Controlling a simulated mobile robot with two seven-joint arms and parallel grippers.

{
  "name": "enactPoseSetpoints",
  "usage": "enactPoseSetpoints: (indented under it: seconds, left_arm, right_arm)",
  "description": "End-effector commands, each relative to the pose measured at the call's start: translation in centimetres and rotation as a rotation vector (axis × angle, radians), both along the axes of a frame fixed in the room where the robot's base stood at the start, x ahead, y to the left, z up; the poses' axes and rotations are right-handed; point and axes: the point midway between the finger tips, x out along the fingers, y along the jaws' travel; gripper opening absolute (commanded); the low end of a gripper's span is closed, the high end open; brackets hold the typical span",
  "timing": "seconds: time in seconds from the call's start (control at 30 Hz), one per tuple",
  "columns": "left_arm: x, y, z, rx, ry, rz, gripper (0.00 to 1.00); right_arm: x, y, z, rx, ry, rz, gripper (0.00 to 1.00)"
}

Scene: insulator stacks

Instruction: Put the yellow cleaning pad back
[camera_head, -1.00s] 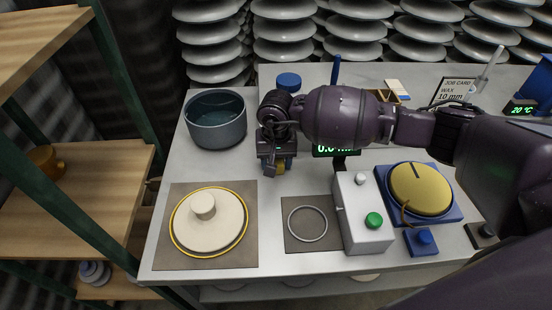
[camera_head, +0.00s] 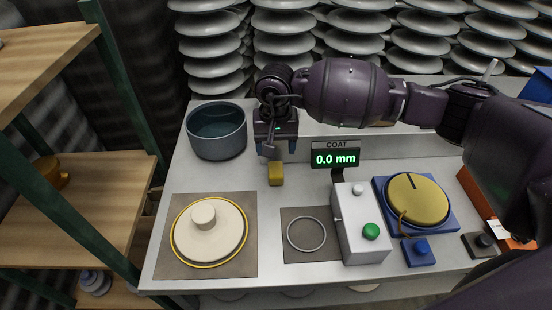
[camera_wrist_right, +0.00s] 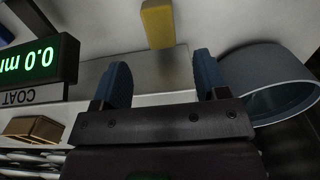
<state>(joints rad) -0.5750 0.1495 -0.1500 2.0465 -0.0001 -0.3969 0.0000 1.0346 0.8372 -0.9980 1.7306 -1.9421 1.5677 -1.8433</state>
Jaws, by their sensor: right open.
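The yellow cleaning pad (camera_head: 276,174) is a small yellow block standing on the grey table, a little right of and in front of the dark bowl. It also shows in the right wrist view (camera_wrist_right: 158,24), beyond the fingertips and apart from them. My right gripper (camera_head: 276,150) is open and empty, above and behind the pad. Its two blue fingers show spread in the right wrist view (camera_wrist_right: 158,75). My left gripper is not in view.
A dark bowl (camera_head: 217,131) stands left of my right gripper. A coat display (camera_head: 336,159) reading 0.0 mm and a white box with a green button (camera_head: 361,225) stand to the right. A cream lidded disc (camera_head: 209,230) lies on a brown mat at front left.

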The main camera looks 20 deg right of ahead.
Motion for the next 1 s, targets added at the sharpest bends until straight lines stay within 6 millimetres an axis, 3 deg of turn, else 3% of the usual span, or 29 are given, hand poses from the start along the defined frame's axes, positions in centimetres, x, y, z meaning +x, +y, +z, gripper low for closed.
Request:
enactPoseSetpoints:
  seconds: [0.1, 0.3, 1.0]
  left_arm:
    - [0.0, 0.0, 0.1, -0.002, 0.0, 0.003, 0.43]
    - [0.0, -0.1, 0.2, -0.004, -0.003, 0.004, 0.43]
    - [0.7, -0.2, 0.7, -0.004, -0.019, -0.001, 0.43]
  right_arm:
    - [0.0, -0.1, 1.7, -0.002, -0.002, 0.001, 0.67]
    - [0.0, 0.0, 2.8, 0.0, 0.0, 0.001, 0.67]
    - [0.0, 0.0, 2.9, -0.001, 0.001, 0.0, 0.67]
